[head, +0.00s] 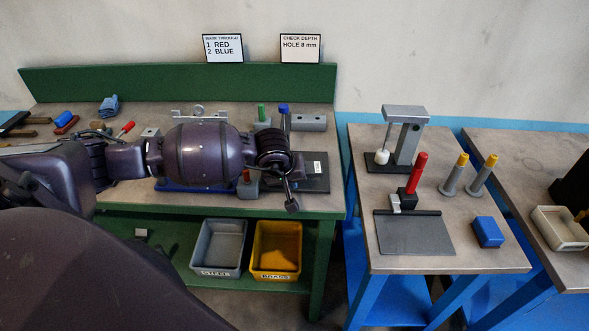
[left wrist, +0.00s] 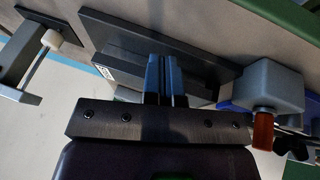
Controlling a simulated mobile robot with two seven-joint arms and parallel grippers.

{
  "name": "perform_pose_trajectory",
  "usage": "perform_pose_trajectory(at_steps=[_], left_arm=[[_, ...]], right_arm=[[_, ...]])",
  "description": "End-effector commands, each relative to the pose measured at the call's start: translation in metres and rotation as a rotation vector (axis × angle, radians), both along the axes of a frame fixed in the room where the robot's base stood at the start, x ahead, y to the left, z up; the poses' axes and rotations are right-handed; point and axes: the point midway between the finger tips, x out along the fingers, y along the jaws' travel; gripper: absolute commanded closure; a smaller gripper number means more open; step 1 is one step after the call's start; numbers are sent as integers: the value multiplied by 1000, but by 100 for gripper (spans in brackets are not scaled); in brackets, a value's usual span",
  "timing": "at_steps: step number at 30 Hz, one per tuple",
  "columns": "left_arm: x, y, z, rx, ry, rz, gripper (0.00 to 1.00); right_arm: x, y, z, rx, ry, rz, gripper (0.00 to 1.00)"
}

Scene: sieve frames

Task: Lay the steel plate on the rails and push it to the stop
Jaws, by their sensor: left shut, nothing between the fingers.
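My left gripper (head: 291,203) is shut and empty at the front right of the green bench. In the left wrist view its two fingers (left wrist: 165,78) are together, in front of a dark flat plate (left wrist: 210,68) and a grey block with a white label (left wrist: 108,78). In the head view the dark plate (head: 318,186) lies on the bench beside the gripper, with the labelled block (head: 309,168) on it. I cannot tell whether this is the steel plate. No rails or stop show clearly; my left arm covers much of the bench. My right gripper is not in view.
A grey block with a red-brown handle (left wrist: 263,125) stands near the gripper. The middle table holds a gauge stand (head: 405,135), a flat grey plate (head: 415,237) and a blue block (head: 487,232). Grey (head: 203,258) and yellow (head: 262,262) bins sit below the bench.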

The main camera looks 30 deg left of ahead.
Motion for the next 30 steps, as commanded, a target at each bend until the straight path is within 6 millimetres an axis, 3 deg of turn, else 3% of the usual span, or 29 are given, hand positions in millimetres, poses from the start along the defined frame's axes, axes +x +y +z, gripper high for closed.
perform_pose_trajectory(at_steps=[16, 30], left_arm=[[9, 5, 0, 1, -1, -1, 100], [10, 6, 1, 2, -2, 1, 100]], right_arm=[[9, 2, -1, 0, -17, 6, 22], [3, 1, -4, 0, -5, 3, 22]])
